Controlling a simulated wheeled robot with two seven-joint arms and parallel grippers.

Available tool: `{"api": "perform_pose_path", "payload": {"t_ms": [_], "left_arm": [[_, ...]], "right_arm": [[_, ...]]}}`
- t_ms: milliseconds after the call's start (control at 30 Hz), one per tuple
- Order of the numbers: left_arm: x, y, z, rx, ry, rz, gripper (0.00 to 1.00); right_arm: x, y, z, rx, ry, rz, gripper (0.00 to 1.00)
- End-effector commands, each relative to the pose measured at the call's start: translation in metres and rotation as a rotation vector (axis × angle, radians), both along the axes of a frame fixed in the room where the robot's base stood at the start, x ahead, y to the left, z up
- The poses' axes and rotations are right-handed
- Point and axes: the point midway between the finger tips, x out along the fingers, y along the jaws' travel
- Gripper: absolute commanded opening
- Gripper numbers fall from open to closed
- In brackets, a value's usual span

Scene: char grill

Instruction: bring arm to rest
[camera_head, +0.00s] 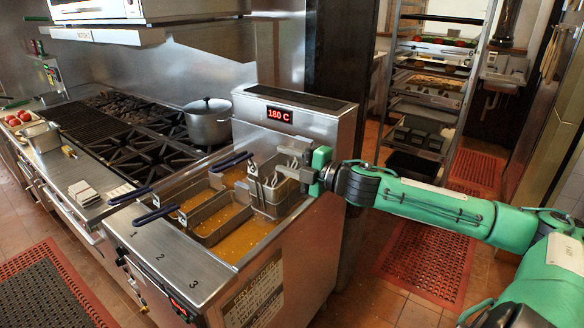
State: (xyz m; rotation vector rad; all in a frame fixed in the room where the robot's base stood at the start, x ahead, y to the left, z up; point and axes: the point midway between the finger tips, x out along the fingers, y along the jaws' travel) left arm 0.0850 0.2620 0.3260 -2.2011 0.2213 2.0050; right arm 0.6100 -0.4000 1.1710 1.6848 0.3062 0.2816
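My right arm comes in from the right, and its gripper (284,168) is over the back right part of the deep fryer (190,262). Its grey fingers overlap a wire fry basket (272,196) there. I cannot tell whether they touch it or how far apart they are. Other fry baskets (218,215) with dark blue handles sit in the yellow oil (245,240). Handles stick out over the fryer's front edge and one lies further back. My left gripper is not in view.
A fryer display (279,114) reads 180 C behind the baskets. A lidded pot (208,122) stands on the gas stove (145,140) to the left. A tray rack (430,100) stands at the back right. Red mats (425,262) lie on the open floor right of the fryer.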

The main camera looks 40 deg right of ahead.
Motion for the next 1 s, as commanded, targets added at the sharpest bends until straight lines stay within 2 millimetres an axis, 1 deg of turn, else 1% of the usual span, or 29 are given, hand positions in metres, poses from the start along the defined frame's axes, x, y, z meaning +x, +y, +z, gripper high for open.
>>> {"api": "perform_pose_path", "payload": {"t_ms": [33, 267, 600, 667, 700, 767, 867, 900, 967, 1000], "left_arm": [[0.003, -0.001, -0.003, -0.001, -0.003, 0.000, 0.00], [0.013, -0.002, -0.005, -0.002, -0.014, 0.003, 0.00], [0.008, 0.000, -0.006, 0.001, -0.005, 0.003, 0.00], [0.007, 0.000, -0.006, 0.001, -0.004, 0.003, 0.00], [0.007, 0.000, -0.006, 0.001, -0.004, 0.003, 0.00], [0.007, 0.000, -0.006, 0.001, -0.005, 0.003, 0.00], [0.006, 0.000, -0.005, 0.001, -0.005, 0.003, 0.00], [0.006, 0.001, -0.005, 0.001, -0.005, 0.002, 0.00], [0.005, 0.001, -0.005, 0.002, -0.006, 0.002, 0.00], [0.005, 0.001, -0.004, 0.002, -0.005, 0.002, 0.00]], "right_arm": [[-0.003, -0.001, -0.003, -0.001, 0.003, 0.000, 0.37], [-0.011, -0.003, -0.002, -0.003, 0.001, 0.002, 0.37], [-0.014, -0.003, 0.000, -0.003, -0.001, 0.004, 0.37], [-0.012, -0.006, -0.002, 0.002, 0.003, -0.002, 0.37], [-0.010, -0.010, -0.007, 0.011, 0.009, -0.012, 0.37], [-0.005, -0.022, -0.020, 0.036, 0.025, -0.042, 0.37], [0.008, -0.055, -0.060, 0.105, 0.077, -0.123, 0.37], [0.012, -0.071, -0.084, 0.139, 0.106, -0.164, 0.37], [0.016, -0.095, -0.123, 0.192, 0.153, -0.230, 0.37], [0.017, -0.109, -0.151, 0.228, 0.187, -0.274, 0.37]]}}
